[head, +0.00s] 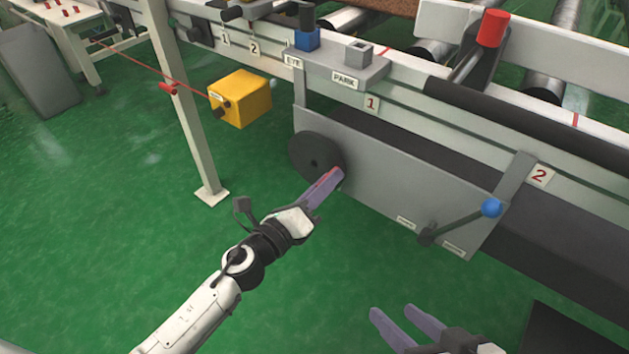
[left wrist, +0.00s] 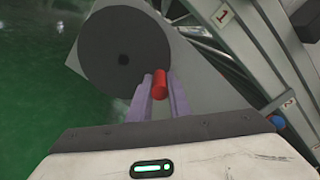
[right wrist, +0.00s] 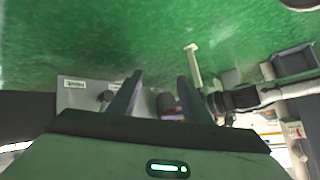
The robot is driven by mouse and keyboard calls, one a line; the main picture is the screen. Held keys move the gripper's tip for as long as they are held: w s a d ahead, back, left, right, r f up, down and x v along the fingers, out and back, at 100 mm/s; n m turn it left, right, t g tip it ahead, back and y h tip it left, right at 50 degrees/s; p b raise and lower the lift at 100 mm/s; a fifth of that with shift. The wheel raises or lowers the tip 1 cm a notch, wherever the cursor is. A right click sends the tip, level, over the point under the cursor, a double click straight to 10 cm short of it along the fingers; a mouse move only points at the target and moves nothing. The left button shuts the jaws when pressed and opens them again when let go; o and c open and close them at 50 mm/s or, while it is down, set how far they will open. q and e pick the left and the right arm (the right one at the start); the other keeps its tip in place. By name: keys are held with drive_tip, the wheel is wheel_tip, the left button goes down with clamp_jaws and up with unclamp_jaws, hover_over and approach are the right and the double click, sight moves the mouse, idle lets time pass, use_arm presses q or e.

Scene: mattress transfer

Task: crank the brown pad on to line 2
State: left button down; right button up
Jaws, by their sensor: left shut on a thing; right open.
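The brown pad (head: 400,5) lies on the rollers at the top edge of the head view, mostly cut off. The black crank wheel (head: 314,152) is on the grey side panel and shows large in the left wrist view (left wrist: 110,50). My left gripper (head: 333,176) is shut on the wheel's red handle (left wrist: 159,86), at the rim's lower right in the head view. The number 2 plate (head: 540,176) is on the right of the frame, with a red line (head: 575,119) above it. My right gripper (head: 392,311) is open and empty, low in front of the panel.
A lever with a blue knob (head: 491,208) sticks out from the panel's right end. A blue block (head: 307,39) stands on the EYE side of a shelf, beside the PARK socket (head: 359,53). A yellow box (head: 240,98) is left of the wheel.

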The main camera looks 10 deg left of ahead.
use_arm(q)
drive_tip(key=shift+s+f+m+b, duration=0.1)
drive_tip(key=shift+f+m+b, duration=0.25)
drive_tip(key=shift+f+m, duration=0.3)
drive_tip(key=shift+d+f+m+b, duration=0.1)
drive_tip(key=shift+f+m+b, duration=0.3)
drive_tip(key=shift+m, duration=0.35)
use_arm(e)
drive_tip(key=shift+w+a+r+t+y, duration=0.15)
drive_tip(key=shift+a+r+y, duration=0.15)
drive_tip(key=shift+r, duration=0.2)
drive_tip(key=shift+s+a+r+t+y, duration=0.1)
drive_tip(key=shift+a+r+t+y, duration=0.1)
drive_tip(key=shift+a+r, duration=0.2)
use_arm(q)
drive_tip(key=shift+r, duration=0.1)
drive_tip(key=c, duration=1.6)
unclamp_jaws()
drive_tip(key=shift+c, duration=0.2)
drive_tip(key=shift+r, duration=0.1)
drive_tip(key=v, duration=1)
use_arm(e)
drive_tip(key=shift+r, duration=0.25)
use_arm(q)
drive_tip(key=shift+s, duration=0.15)
